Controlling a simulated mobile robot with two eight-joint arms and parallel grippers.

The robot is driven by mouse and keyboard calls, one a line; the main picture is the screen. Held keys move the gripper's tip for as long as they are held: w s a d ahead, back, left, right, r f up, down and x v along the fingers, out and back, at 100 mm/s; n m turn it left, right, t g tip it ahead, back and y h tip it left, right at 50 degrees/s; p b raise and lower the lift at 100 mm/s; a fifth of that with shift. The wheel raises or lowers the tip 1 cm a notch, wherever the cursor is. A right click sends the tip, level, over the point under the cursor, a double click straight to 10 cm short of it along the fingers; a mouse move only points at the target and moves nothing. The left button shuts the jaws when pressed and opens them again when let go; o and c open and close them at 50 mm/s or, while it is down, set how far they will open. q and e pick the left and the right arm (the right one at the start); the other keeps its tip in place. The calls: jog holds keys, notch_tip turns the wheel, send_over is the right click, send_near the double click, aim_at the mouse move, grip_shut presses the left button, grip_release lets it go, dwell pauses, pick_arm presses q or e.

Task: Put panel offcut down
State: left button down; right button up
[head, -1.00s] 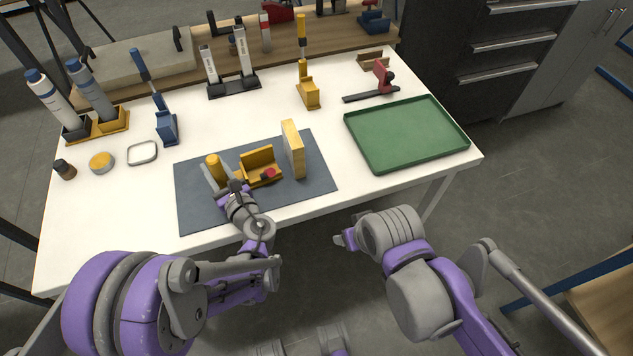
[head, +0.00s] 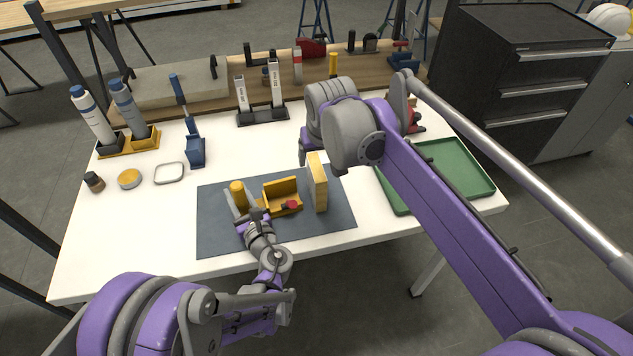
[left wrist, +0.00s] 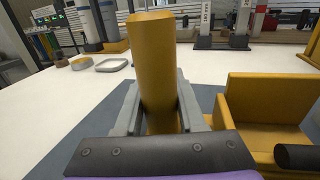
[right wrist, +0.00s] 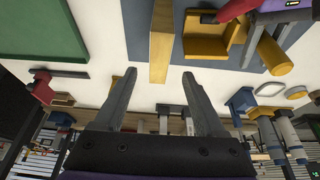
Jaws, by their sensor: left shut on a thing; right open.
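The panel offcut (head: 317,184), a pale wooden board with a yellowish face, stands upright on the dark mat (head: 230,238). It also shows in the right wrist view (right wrist: 161,45). My right gripper (head: 321,163) is open and empty at its top, with the board in line between the fingers (right wrist: 159,75) in the right wrist view. Whether the fingers overlap it is unclear. My left gripper (head: 246,208) is shut on a yellow cylindrical handle (left wrist: 158,65) at the mat's left. A yellow angled bracket (head: 283,203) with a red knob sits between handle and board.
A green tray (head: 452,165) lies on the right of the white table, partly hidden by my right arm. A dark stand (head: 262,116), a blue tool (head: 196,152) and bottles (head: 92,117) stand at the back and left. The table's left front is clear.

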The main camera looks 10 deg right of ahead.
aim_at(315, 173)
jog(key=x, duration=0.9)
jog(key=shift+s+d+f, duration=0.1)
jog(key=shift+s, duration=0.05)
jog(key=shift+f, duration=0.25)
dwell(0.4)
grip_shut()
